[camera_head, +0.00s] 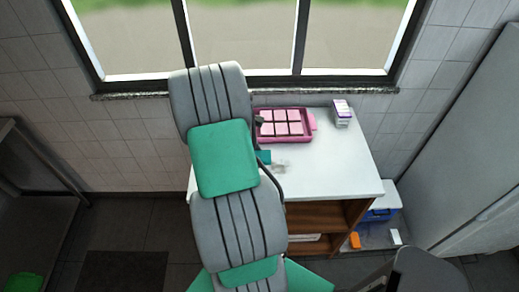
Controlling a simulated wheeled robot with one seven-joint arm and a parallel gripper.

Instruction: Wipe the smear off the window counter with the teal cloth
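The window counter (335,165) is a white top under the window. A small teal patch (264,156), which looks like the teal cloth, shows just right of my arm on the counter; the rest is hidden behind the arm. Beside it is a small pale greyish patch (280,167); I cannot tell whether it is the smear or an object. My arm reaches over the left part of the counter and covers it. My gripper cannot be made out behind the arm.
A pink tray (312,121) with pale pink squares sits at the counter's back. A purple and white stack of packs (341,112) stands at the back right. The counter's right front is clear. A blue and white box (381,206) stands on the floor at right.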

